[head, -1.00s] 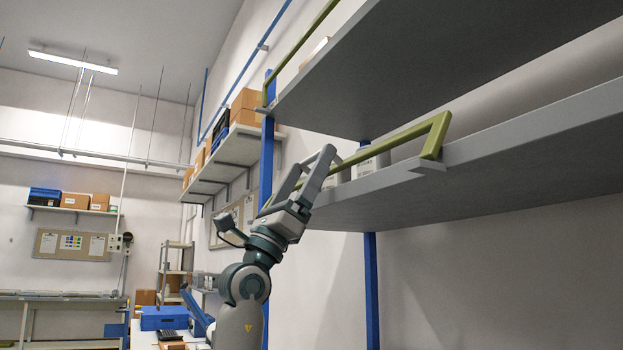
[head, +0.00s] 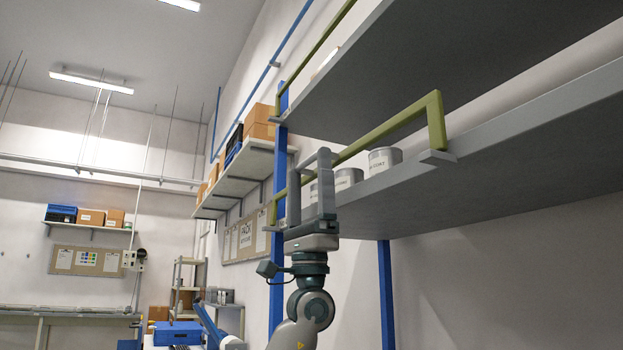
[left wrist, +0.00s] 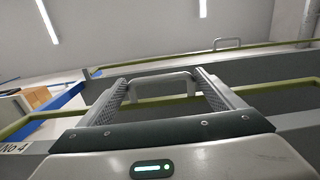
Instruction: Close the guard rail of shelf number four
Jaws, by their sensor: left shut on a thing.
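The olive-green guard rail (head: 385,129) runs along the front edge of the lower shelf (head: 480,150) in the head view. Its near end post stands about upright on a small grey bracket. The label "No 4" (left wrist: 14,148) shows at the lower left of the left wrist view. My left gripper (head: 309,168) is at the rail's far part, its fingers pointing up. My right gripper is in neither view.
Several grey cans (head: 384,159) stand on the shelf behind the rail. An upper shelf (head: 440,50) with its own green rail hangs above. Blue posts (head: 386,290) support the shelves. A wall shelf with boxes (head: 260,125) is farther back.

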